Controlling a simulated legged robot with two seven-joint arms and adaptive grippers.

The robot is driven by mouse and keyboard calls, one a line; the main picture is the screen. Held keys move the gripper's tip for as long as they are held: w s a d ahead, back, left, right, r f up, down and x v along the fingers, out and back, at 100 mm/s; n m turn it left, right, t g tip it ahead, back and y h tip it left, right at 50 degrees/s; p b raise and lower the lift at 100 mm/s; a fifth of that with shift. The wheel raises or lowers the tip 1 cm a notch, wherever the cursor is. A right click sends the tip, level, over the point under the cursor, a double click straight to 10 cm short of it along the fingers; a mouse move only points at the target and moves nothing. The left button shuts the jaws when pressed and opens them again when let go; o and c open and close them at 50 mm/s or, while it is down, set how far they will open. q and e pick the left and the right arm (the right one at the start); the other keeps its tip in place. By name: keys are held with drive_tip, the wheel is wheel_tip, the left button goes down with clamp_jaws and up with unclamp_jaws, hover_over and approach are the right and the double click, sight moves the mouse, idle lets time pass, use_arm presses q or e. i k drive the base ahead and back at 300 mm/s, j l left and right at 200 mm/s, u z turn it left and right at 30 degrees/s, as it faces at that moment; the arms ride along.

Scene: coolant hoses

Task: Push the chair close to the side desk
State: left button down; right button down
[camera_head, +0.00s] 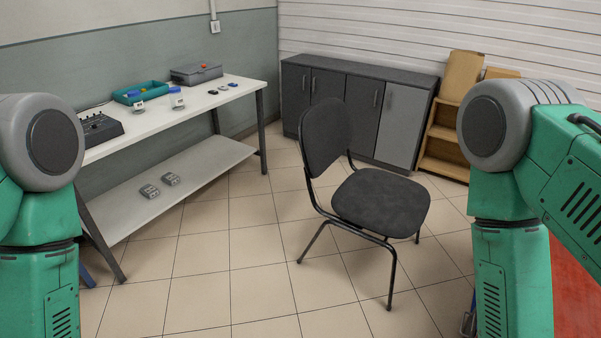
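A dark grey chair (380,202) with a black metal frame stands upright on the tiled floor, right of the middle of the view. Its backrest (327,137) is on the left side, toward the side desk, and its seat extends to the right. The side desk (215,99) is a white bench with dark legs and a lower shelf along the left wall. Clear floor separates the chair from the desk. My green and grey arms show at the left and right edges, both apart from the chair. Neither gripper is in view.
Grey cabinets (345,108) and a wooden shelf (445,141) stand along the back wall. The desk holds a teal tray (141,93), a grey box (196,74) and a black device (99,128). Tiled floor (225,260) is free in front and left of the chair.

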sight(387, 204)
drive_tip(key=i+j+u, duration=0.1)
drive_tip(key=i, duration=0.65)
drive_tip(key=i+j+u, duration=0.15)
drive_tip(key=i, duration=0.6)
drive_tip(key=i+l, duration=0.35)
drive_tip(key=l, duration=0.15)
drive_tip(key=i+l, duration=0.35)
drive_tip(key=l, duration=0.15)
drive_tip(key=i+l+u, duration=0.1)
drive_tip(key=i+l, duration=0.3)
drive_tip(key=l, duration=0.05)
